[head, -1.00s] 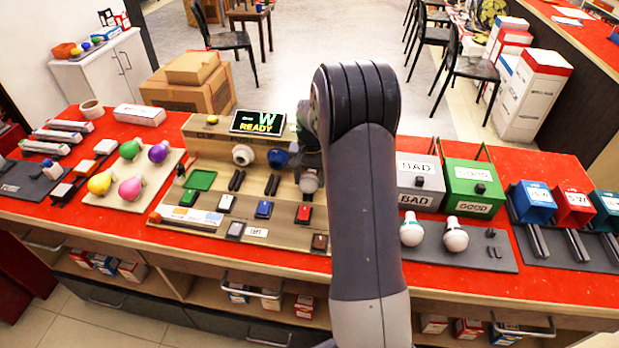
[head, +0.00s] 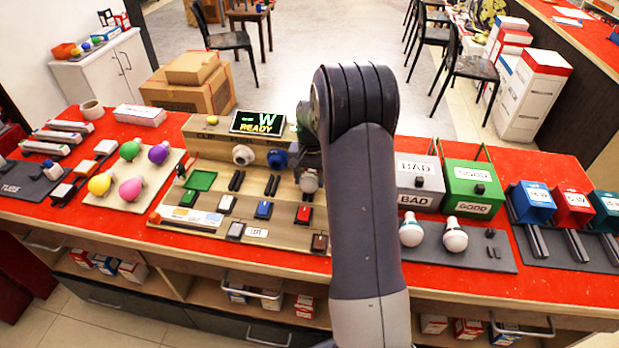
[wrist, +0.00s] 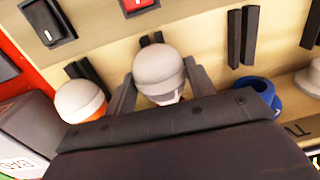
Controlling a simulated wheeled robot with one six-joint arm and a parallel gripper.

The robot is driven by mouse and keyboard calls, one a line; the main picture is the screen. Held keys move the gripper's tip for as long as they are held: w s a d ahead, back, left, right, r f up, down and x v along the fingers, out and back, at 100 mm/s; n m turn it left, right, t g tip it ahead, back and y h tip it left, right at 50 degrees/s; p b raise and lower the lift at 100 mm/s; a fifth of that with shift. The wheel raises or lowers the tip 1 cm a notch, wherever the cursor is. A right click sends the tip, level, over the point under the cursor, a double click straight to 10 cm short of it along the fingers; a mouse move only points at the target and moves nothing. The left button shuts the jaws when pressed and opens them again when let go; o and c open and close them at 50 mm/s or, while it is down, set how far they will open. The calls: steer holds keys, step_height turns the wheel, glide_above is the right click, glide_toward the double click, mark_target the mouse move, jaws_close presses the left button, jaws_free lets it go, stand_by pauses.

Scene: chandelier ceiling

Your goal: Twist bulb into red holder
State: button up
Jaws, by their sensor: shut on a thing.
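My gripper (wrist: 158,85) is shut on a white-domed bulb (wrist: 158,65), with a finger on each side of it. The bulb also shows in the head view (head: 308,181), beside my arm at the wooden test board (head: 212,146). Its base is hidden, so I cannot tell whether it sits in a holder. I cannot make out the red holder for certain. To the left in the wrist view is a white dome on an orange-red base (wrist: 82,103). A blue holder (wrist: 260,95) stands to the right, with a white holder (head: 243,155) beyond it.
The display (head: 257,122) reads READY. Switches, including a red one (head: 303,215), line the board's front. Coloured bulbs (head: 130,174) lie on a pad at left. BAD (head: 416,186) and GOOD (head: 470,190) boxes stand right, with two white bulbs (head: 454,236) before them.

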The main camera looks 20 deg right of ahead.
steer(key=shift+w+d, duration=0.25)
steer(key=shift+w, duration=0.15)
steer(key=shift+s+d+f+t+y+b, duration=0.15)
steer(key=shift+t+y+b, duration=0.5)
steer(key=shift+y+b, duration=0.45)
steer(key=shift+d+r+t+y+b, duration=0.15)
steer(key=shift+t+y+b, duration=0.6)
steer(key=shift+b, duration=0.5)
stand_by(2.9)
steer(key=o, duration=1)
steer(key=shift+f, duration=0.1)
steer(key=shift+o, duration=0.2)
steer(key=v, duration=1.1)
steer(key=shift+f, duration=0.15)
steer(key=x, duration=1.1)
